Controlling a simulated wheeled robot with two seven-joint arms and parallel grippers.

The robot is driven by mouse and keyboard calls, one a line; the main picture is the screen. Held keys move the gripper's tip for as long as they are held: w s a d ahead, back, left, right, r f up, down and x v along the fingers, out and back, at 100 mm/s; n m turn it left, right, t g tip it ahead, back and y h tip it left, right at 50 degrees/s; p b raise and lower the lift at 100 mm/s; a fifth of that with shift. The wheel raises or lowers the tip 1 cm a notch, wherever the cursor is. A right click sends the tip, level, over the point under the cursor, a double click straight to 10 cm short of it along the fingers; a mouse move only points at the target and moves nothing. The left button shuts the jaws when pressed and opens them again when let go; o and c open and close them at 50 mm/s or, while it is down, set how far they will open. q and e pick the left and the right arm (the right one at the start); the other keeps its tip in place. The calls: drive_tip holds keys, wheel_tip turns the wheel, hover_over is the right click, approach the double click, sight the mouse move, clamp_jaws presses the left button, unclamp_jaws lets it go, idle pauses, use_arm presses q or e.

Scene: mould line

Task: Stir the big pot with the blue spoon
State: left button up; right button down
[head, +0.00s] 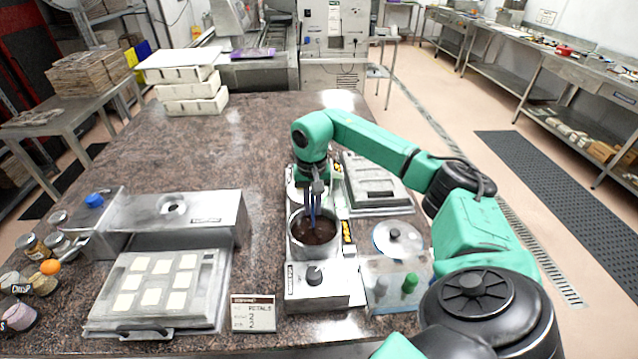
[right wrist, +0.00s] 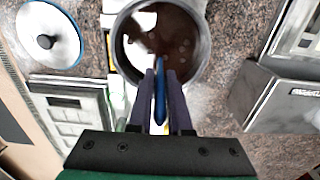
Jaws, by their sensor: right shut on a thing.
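The big pot (head: 316,247) is a steel pot of dark brown liquid on a steel hot-plate unit with a black knob (head: 313,275). My right gripper (head: 316,192) is over the pot, pointing down, shut on the blue spoon (head: 312,212). In the right wrist view the blue spoon (right wrist: 160,100) is between the two fingers and points into the pot (right wrist: 196,62). The spoon's lower end is hidden, seemingly in the dark liquid. Some small pale round spots show on the liquid. My left gripper is not in view.
A round lid with a black knob (head: 396,236) and a clear box with green-capped items (head: 409,284) stand right of the pot. A mould tray (head: 222,290) with several white squares lies left. A small sign (head: 253,312) stands in front.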

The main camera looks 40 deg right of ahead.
drive_tip(key=shift+s+a, duration=0.5)
drive_tip(key=shift+s, duration=0.35)
